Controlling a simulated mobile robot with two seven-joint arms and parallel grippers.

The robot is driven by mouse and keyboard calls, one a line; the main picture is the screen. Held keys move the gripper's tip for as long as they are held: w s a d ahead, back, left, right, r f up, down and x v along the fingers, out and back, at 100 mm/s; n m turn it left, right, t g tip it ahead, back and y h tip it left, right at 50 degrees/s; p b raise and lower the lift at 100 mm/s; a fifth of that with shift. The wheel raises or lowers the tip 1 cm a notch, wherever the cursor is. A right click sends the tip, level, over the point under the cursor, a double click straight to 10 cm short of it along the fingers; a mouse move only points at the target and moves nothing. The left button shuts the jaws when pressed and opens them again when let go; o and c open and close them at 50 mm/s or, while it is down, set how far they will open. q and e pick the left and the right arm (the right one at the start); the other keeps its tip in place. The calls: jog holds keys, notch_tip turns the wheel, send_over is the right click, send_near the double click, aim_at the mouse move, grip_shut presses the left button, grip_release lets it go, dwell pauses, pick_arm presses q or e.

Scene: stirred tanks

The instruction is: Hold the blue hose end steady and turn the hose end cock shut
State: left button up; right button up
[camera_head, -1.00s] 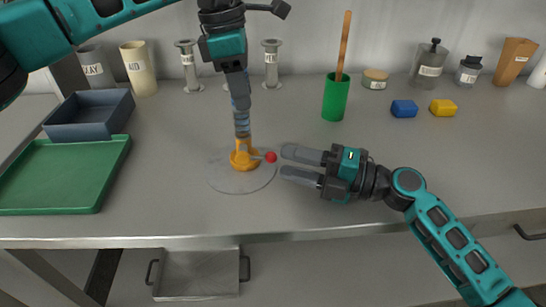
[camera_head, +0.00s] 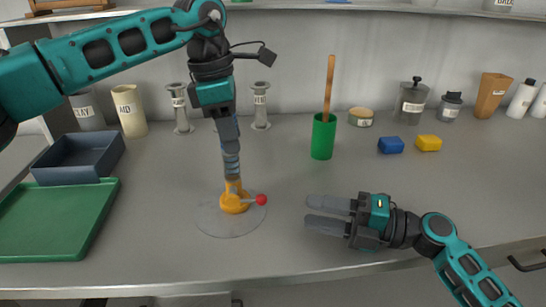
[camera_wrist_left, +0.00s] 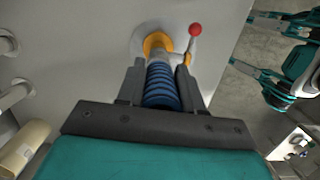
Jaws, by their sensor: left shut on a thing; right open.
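The blue ribbed hose end (camera_wrist_left: 161,85) stands upright, with my left gripper (camera_head: 231,155) shut on it from above. In the left wrist view both fingers lie on either side of the blue ribs. Below it an orange fitting (camera_head: 235,200) sits on a round grey disc (camera_head: 228,223) on the bench. The cock's lever with a red ball knob (camera_head: 261,199) sticks out to the right of the fitting; the knob also shows in the left wrist view (camera_wrist_left: 195,29). My right gripper (camera_head: 317,212) is open and empty, to the right of the knob and apart from it.
A green tray (camera_head: 95,225) and a dark blue bin (camera_head: 112,160) lie at the left. A green cup (camera_head: 323,140) with a wooden handle stands behind, with blue (camera_head: 391,145) and yellow (camera_head: 428,143) blocks to its right. The bench around the disc is clear.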

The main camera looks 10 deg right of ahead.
pick_arm(q)
jog(key=o, duration=1.2)
jog(key=shift+r, duration=0.1)
